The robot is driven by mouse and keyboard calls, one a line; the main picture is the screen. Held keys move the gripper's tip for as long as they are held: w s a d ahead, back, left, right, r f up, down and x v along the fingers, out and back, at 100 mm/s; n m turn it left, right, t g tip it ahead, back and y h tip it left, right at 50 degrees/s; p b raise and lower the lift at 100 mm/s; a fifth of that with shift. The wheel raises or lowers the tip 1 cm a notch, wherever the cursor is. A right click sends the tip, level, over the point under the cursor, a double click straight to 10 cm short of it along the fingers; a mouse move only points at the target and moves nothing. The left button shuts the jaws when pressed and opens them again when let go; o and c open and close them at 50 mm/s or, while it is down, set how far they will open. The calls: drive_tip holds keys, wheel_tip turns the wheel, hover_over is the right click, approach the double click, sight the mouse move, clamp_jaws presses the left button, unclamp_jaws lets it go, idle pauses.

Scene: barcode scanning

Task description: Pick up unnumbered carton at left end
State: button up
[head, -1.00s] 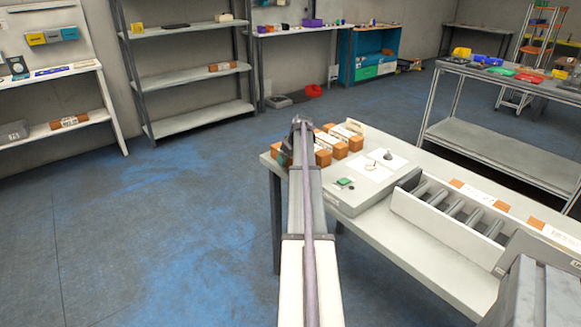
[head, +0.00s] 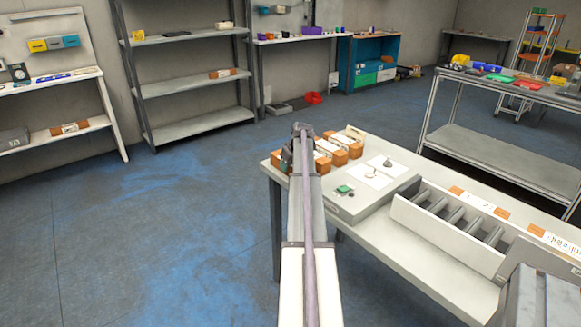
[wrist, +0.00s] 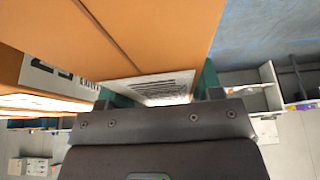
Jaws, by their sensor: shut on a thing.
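An orange carton (wrist: 165,35) with a white barcode-like label (wrist: 160,87) fills the top of the wrist view. My gripper (wrist: 160,94) is shut on it, with a green finger on each side of the labelled face. In the head view my gripper (head: 302,132) is over the far left end of the table, and my arm hides most of the held carton. A neighbouring carton in the wrist view shows a white label with dark marks (wrist: 60,82). More orange cartons (head: 338,155) stand in a row to the right of my gripper in the head view.
The table (head: 425,262) also bears a grey box with a green item (head: 345,189), white papers (head: 375,177) and a slotted rack (head: 440,228). A metal table (head: 478,157) stands behind at right. The blue floor (head: 170,230) left of the table is clear.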

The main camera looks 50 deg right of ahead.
wheel_tip(320, 180, up, 10)
drive_tip(key=p, duration=1)
drive_tip(key=shift+r, duration=0.15)
